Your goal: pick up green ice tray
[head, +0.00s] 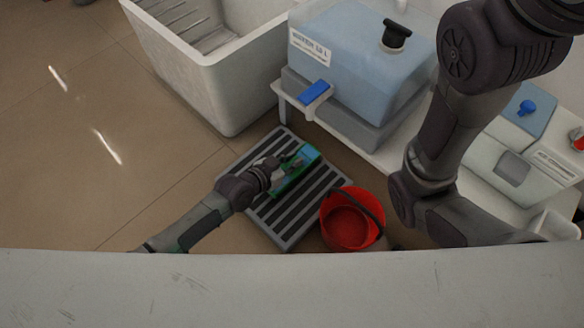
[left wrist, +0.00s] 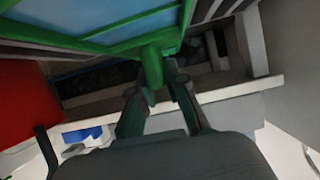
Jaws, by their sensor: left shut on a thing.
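The green ice tray (head: 296,170) has a green frame with blue inside and is over the grey slatted grate on the floor in the head view. My left gripper (head: 272,168) is at the tray's left side, shut on it. In the left wrist view the tray (left wrist: 110,28) fills the top, and the fingers of my left gripper (left wrist: 160,95) close around a green part that sticks out from its edge. I cannot tell whether the tray touches the grate. My right arm shows at the right of the head view, but its gripper is not visible.
The grey slatted grate (head: 287,222) lies on the tiled floor. A red bucket (head: 352,222) stands at its right edge. A white tub (head: 215,85) is behind on the left. A low white bench (head: 350,140) carries a blue water container (head: 350,60). Floor at left is clear.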

